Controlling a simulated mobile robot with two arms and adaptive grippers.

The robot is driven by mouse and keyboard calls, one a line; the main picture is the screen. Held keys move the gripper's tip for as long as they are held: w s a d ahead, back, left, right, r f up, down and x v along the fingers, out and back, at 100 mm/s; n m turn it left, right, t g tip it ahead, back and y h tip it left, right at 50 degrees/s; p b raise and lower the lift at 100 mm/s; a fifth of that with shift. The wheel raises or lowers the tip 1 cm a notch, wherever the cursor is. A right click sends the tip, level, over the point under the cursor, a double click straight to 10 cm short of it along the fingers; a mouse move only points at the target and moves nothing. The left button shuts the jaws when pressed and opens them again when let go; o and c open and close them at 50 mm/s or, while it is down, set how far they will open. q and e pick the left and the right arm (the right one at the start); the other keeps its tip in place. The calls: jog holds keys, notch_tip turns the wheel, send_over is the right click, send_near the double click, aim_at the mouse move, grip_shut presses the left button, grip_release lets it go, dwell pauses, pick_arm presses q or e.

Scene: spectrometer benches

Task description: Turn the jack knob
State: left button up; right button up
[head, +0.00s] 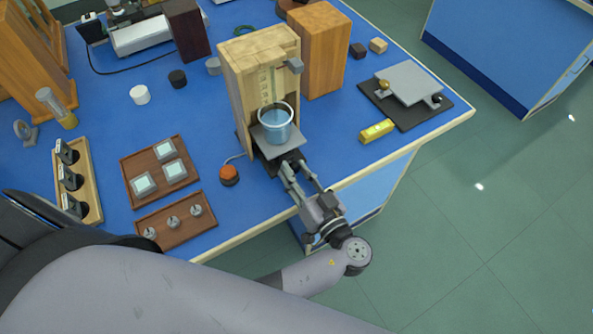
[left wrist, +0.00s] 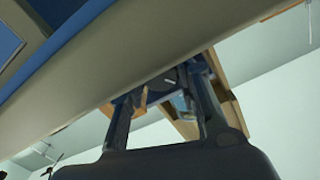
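The lab jack (head: 277,147) stands at the foot of a wooden housing, with a grey top plate and a dark lower part. A glass beaker of blue liquid (head: 275,125) stands on its plate. My left gripper (head: 292,162) reaches in at the jack's front, below the plate, with its fingers apart. In the left wrist view the two fingers (left wrist: 167,88) stand on either side of a small dark round part, which looks like the jack knob (left wrist: 170,82). I cannot tell whether they touch it; the fingertips are partly hidden. My right gripper is not in view.
The wooden housing (head: 232,85) rises behind the beaker. An orange-red button (head: 229,174) sits just left of the jack. Wooden trays (head: 128,168) hold small items farther left. A grey plate with knobs (head: 408,82) and a yellow block (head: 377,131) lie to the right. The bench edge (head: 345,178) runs below my gripper.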

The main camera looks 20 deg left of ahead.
pick_arm(q)
jog(key=c, duration=0.6)
jog(key=m, duration=0.3)
jog(key=shift+m, duration=0.3)
jog(key=shift+w+r+m, duration=0.1)
jog(key=shift+m, duration=1.6)
jog(key=o, duration=1.1)
jog(key=shift+o, duration=0.2)
jog(key=shift+f, duration=0.2)
